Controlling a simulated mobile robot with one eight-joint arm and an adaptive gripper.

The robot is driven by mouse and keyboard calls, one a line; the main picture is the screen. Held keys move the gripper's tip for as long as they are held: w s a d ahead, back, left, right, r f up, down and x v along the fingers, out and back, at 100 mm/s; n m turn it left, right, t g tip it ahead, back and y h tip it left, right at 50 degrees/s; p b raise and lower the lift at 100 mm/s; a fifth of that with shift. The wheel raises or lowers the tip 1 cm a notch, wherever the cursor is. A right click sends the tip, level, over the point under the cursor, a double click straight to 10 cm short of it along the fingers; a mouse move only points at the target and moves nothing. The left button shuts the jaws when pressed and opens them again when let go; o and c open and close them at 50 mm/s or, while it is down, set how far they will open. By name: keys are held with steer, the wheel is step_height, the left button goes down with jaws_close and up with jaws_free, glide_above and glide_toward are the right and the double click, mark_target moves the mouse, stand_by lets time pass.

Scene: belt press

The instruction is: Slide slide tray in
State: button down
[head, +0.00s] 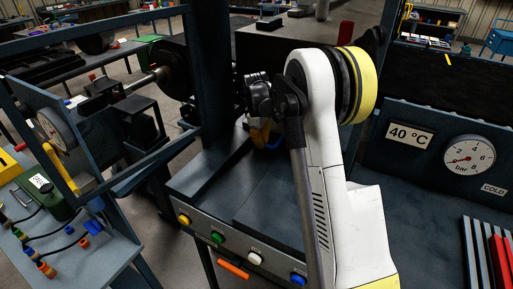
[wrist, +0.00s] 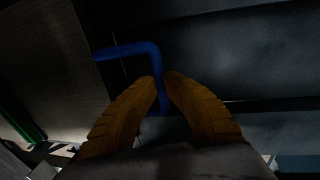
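My gripper (wrist: 163,77) has two orange-brown ribbed fingers. They are closed around the upright part of a blue bent handle (wrist: 125,49), with blue showing between them. In the head view my gripper (head: 260,132) is low behind my white arm, at the back of the dark bench, with a bit of the blue handle (head: 273,143) beside it. The handle stands against dark flat surfaces in the wrist view. I cannot clearly tell the slide tray's outline or how far out it is; my arm and the shade hide part of this area.
The dark bench top (head: 215,160) has a front panel with coloured buttons (head: 217,237) and an orange handle (head: 233,268). A dark blue post (head: 211,70) rises just left of my gripper. A gauge panel (head: 445,150) stands to the right, with red bars (head: 500,262) below it.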

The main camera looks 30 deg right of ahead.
steer(key=c, duration=1.4)
jaws_free()
steer(key=shift+w+d+f, duration=0.1)
steer(key=shift+d, duration=0.1)
steer(key=r, duration=0.4)
steer(key=a+r, duration=0.1)
steer(key=r, duration=0.3)
steer(key=s+a+r, duration=0.1)
steer(key=r, duration=0.3)
steer(key=shift+s, duration=0.1)
